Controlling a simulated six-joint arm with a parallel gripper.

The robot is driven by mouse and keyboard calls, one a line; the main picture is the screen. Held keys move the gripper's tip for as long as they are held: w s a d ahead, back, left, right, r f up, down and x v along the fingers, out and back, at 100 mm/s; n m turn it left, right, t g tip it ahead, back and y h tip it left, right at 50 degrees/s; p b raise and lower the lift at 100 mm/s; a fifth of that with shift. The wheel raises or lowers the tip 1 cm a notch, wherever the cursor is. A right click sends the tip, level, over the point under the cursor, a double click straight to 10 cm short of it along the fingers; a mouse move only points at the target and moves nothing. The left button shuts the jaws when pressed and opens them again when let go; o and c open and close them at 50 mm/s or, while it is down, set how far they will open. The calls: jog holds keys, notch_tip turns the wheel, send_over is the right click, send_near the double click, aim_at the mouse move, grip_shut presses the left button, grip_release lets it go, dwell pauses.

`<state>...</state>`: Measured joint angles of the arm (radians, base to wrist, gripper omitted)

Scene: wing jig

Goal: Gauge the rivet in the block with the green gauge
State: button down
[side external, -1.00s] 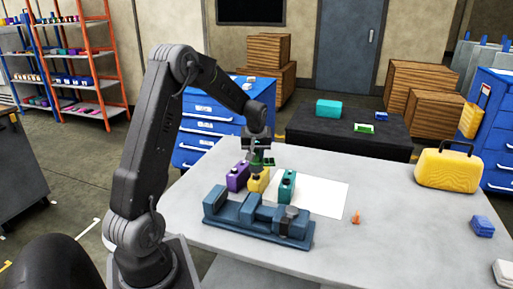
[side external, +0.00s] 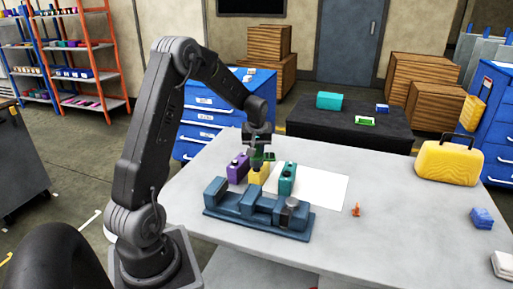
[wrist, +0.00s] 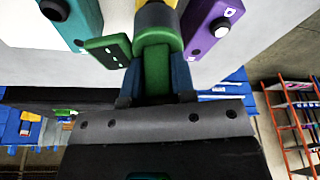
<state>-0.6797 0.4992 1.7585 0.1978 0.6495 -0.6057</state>
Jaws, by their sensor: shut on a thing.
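My gripper (side external: 260,148) hangs just above the yellow block (side external: 258,173) and is shut on the green gauge (side external: 266,156). In the wrist view the green gauge (wrist: 156,72) sits between my two blue fingers, and a flat green plate with small marks sticks out to the left. A grey round piece (wrist: 154,16) shows just beyond the gauge at the yellow block; it may be the rivet. I cannot tell whether the gauge touches it. The purple block (side external: 237,168) stands to the left and the teal block (side external: 287,179) to the right.
A dark blue jig (side external: 230,208) with a grey round part lies in front of the blocks. A white sheet (side external: 325,186) lies to the right, with a small orange piece (side external: 356,210) beside it. A yellow case (side external: 448,163) stands at the far right.

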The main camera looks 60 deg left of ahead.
jog(key=shift+f, duration=1.2)
jog(key=shift+f, duration=0.1)
jog(key=c, duration=0.9)
grip_release()
jog(key=shift+o, duration=0.2)
jog(key=shift+d, duration=0.1)
jog(key=v, duration=1.4)
jog(key=s+d+r+m+t, duration=0.1)
jog(key=s+d+r+m, duration=0.15)
jog(key=d, duration=0.55)
jog(key=s+d+r+m+t, duration=0.1)
jog(key=s+d+r+m, duration=0.15)
jog(key=d, duration=0.45)
jog(key=s+d+m+t+h, duration=0.2)
jog(key=s+d+m, duration=0.6)
jog(key=s+d, duration=0.4)
jog(key=shift+d+h, duration=0.5)
jog(key=shift+d, duration=0.55)
